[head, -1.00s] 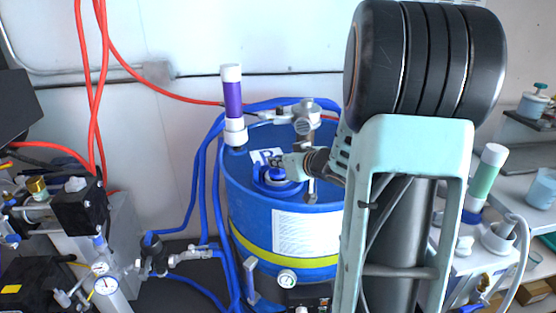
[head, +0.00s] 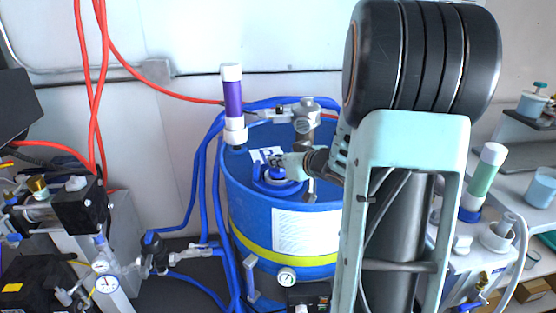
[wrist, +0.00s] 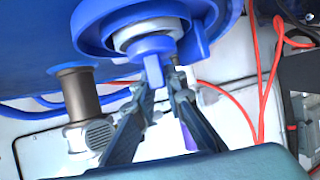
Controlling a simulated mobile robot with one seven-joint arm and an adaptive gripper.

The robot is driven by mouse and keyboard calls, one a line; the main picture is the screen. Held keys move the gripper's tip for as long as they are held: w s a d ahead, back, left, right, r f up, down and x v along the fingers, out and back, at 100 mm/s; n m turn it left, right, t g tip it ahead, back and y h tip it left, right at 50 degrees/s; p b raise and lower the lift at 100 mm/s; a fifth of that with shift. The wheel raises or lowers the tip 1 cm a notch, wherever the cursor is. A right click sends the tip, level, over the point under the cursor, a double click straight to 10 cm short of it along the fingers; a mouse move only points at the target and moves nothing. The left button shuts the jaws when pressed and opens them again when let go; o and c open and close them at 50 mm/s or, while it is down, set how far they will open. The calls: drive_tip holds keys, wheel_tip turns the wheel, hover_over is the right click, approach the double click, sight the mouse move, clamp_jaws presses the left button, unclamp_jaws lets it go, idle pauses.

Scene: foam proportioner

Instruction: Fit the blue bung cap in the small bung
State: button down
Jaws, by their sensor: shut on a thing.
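My gripper (wrist: 156,82) is shut on the blue bung cap (wrist: 152,68); its blue tab shows between the fingertips in the wrist view. Directly beyond the cap is a grey-white round fitting (wrist: 148,32) inside a wide blue collar (wrist: 92,22) on the drum top. The cap overlaps the fitting in this view; I cannot tell whether it is seated or just in front. In the head view my gripper (head: 285,169) is low over the collar (head: 272,187) on the blue drum (head: 237,205), and the fingers hide the cap's details.
A grey metal pipe fitting (head: 306,122) stands on the drum close to my wrist. A purple tube with white ends (head: 233,100) rises at the drum's left edge. Blue hoses (head: 205,170) run beside the drum. A valve assembly with gauges (head: 104,275) is at lower left.

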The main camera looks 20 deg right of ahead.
drive_tip(key=shift+f+b, duration=0.5)
drive_tip(key=shift+f, duration=0.15)
drive_tip(key=c, duration=2.3)
unclamp_jaws()
drive_tip(key=shift+o, duration=0.2)
drive_tip(key=shift+s+d+r+p, duration=0.1)
drive_tip(key=shift+s+r+p, duration=0.3)
drive_tip(key=shift+p, duration=0.1)
drive_tip(key=shift+p+v, duration=1.2)
drive_tip(key=shift+v, duration=0.85)
drive_tip(key=shift+p+v, duration=1.8)
drive_tip(key=shift+v, duration=1.2)
